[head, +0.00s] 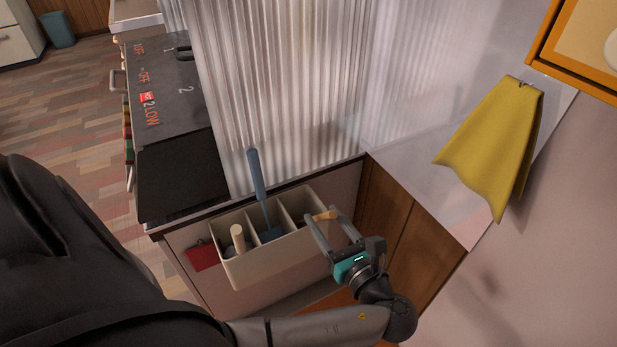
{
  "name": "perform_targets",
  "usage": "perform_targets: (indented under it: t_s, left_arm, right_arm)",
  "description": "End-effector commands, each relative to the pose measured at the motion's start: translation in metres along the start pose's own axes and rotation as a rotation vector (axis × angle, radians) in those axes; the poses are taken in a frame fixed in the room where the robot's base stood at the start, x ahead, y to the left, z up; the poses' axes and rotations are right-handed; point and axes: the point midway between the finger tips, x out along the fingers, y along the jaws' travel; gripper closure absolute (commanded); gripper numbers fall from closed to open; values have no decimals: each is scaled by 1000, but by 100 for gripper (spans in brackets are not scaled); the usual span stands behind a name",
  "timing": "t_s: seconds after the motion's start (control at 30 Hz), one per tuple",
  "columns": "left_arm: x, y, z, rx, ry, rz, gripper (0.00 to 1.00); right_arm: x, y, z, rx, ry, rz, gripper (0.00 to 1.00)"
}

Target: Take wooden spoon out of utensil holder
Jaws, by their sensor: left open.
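The utensil holder (262,265) is a cream box with several compartments, mounted on the side of the counter end. A tan wooden piece (325,215), apparently the end of the wooden spoon, shows at its right compartment; the rest of it is hidden. My left gripper (320,214) is open over the right end of the holder, its two fingers on either side of this wooden piece. I cannot tell whether they touch it. My right gripper is not in view.
A blue spatula (257,175) stands tilted in the middle compartment. A pale thick handle (238,238) stands in the left one. A red cloth (202,255) hangs left of the holder. A ribbed translucent panel (280,90) rises behind. A yellow towel (490,140) hangs at right.

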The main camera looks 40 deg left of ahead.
Motion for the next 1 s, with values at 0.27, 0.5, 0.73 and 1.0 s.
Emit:
perform_targets:
  t_s: [0.27,0.5,0.73,1.0]
  left_arm:
    - [0,0,0,0,0,0,51]
    - [0,0,0,0,0,0,78]
    - [0,0,0,0,0,0,100]
    - [0,0,0,0,0,0,100]
  right_arm:
    - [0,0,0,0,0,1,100]
    - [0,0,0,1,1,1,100]
    - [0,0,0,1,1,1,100]
    - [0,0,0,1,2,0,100]
